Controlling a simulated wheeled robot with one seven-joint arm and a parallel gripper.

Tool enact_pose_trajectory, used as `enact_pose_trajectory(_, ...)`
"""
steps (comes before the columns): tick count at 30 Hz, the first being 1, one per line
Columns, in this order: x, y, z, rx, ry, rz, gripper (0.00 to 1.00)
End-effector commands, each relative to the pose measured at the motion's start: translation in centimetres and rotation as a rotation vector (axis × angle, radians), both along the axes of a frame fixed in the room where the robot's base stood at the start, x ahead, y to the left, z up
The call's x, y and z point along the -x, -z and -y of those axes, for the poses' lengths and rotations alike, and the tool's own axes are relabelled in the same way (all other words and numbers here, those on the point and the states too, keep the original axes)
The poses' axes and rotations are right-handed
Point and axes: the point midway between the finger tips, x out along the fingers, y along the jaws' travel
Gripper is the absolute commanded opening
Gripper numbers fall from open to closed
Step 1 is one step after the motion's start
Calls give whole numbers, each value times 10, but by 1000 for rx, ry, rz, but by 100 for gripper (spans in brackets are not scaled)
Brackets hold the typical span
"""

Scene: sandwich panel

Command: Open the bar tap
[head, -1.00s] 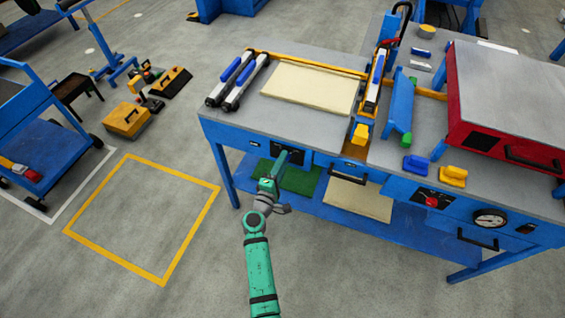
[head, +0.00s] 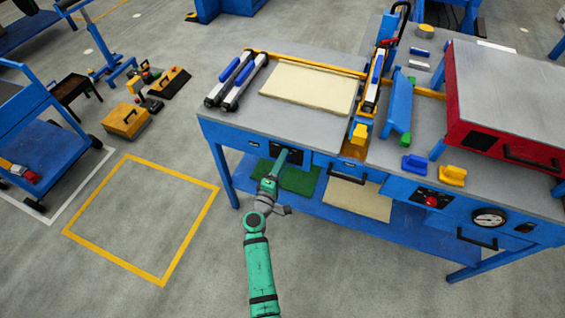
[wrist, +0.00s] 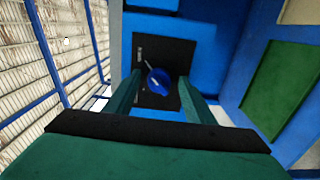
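The tap shows in the wrist view as a round blue knob (wrist: 158,82) with a small pale mark, on a black plate (wrist: 165,55) fixed to the blue front of the bench. In the head view the plate (head: 297,157) sits under the left part of the bench top, and my gripper hides the knob. My gripper (wrist: 159,78) is open, with one green finger on each side of the knob. A gap shows between the knob and each finger. In the head view my gripper (head: 281,158) points at the plate.
The grey bench top (head: 235,125) overhangs the plate. A drawer handle (head: 346,175) is to the right. A green sheet (head: 300,180) and a cream sheet (head: 358,198) lie on the lower shelf (head: 405,225). The floor inside the yellow outline (head: 142,218) is clear.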

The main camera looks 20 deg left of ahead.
Motion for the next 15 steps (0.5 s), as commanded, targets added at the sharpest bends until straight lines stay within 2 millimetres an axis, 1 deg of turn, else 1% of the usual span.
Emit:
enact_pose_trajectory(5,1,0,-2,1,-3,0,49)
enact_pose_trajectory(8,6,0,-3,1,-4,0,49)
enact_pose_trajectory(11,17,1,-3,1,-5,0,49)
enact_pose_trajectory(15,43,1,-4,1,-4,-1,49)
